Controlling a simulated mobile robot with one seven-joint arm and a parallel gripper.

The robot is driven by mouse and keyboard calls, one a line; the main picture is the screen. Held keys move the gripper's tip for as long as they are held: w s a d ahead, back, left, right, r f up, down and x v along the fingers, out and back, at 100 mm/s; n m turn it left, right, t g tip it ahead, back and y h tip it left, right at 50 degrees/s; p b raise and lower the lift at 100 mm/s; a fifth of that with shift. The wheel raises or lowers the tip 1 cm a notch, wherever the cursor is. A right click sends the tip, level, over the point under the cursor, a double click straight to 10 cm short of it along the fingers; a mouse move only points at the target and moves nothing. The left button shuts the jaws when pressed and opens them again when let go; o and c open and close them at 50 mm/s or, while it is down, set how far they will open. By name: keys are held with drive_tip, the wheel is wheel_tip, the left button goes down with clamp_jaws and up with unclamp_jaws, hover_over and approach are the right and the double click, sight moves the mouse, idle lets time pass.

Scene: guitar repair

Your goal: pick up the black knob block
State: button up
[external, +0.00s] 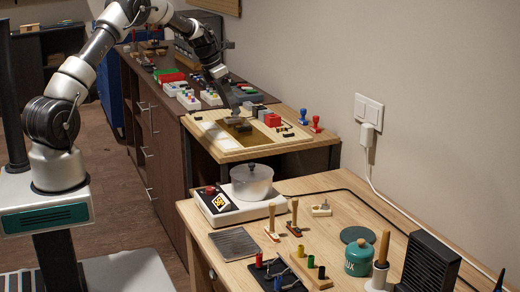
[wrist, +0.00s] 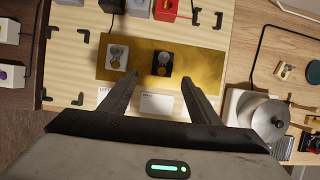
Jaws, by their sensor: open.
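The black knob block (wrist: 157,69), a small black block with a round pale knob on top, sits on a gold mat (wrist: 205,75) in the wrist view. My gripper (wrist: 160,77) is open and empty above it. Its fingers straddle the block's line, one to each side, with the block in the gap just beyond the tips in the picture. I cannot tell the height between them. In the external view my gripper (external: 238,112) reaches down over the mat, and the blocks are hard to make out there.
The mat lies on a pale wooden board (external: 285,143). Red and grey blocks, including a red one (external: 273,120), line its back edge. A metal pot (external: 252,181) stands on the nearer table. White boxes with coloured knobs (external: 188,100) stand on the dark cabinet.

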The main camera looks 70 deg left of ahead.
sight(240, 126)
drive_tip(key=x, duration=0.7)
drive_tip(key=shift+d+f, duration=0.15)
drive_tip(key=shift+d, duration=0.05)
drive_tip(key=shift+c, duration=0.2)
drive_tip(key=c, duration=1.1)
